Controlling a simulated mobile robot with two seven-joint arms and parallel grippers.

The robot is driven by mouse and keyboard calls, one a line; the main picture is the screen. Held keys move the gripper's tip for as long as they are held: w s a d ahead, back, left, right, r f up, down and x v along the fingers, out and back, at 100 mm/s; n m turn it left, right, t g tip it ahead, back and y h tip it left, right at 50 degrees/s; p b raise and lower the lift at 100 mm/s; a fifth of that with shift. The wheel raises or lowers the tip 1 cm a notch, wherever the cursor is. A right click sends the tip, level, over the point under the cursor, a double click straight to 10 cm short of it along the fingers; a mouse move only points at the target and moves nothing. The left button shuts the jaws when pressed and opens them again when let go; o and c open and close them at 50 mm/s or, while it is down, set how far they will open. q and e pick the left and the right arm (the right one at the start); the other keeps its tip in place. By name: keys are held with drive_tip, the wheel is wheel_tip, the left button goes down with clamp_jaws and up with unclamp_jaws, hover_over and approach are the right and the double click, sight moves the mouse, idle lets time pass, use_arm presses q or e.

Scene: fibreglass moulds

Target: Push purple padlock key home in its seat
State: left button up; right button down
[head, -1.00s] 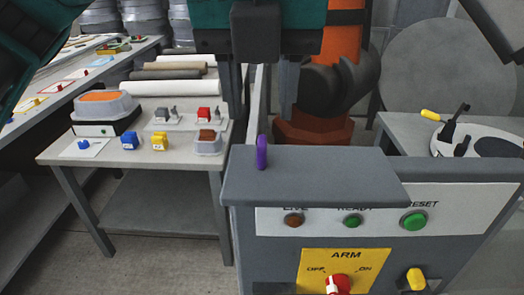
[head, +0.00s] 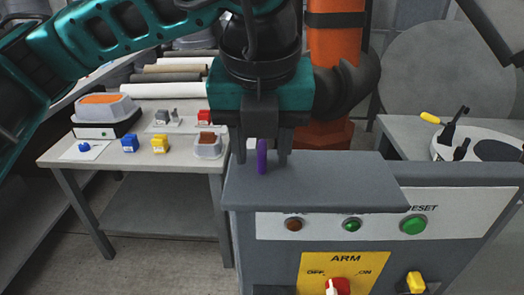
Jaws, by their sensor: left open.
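The purple padlock key (head: 262,158) stands upright on the grey top of the control cabinet (head: 330,185), near its left end. My left gripper (head: 262,158) is open and points down over the key, one finger on each side of it. The upper end of the key is hidden by the gripper body, and contact with the fingers cannot be told. The seat under the key is not visible. My right gripper is not in view.
The cabinet front has indicator lights, a green RESET button (head: 413,224) and a red ARM switch (head: 338,287). A table (head: 190,180) with yellow and blue padlocks stands at left. An orange robot arm (head: 335,40) stands behind the cabinet.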

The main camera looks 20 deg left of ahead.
sight(262, 146)
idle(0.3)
use_arm(q)
clamp_jaws()
idle(0.5)
wheel_tip(262, 146, up, 20)
drive_tip(key=p, duration=0.2)
idle(0.6)
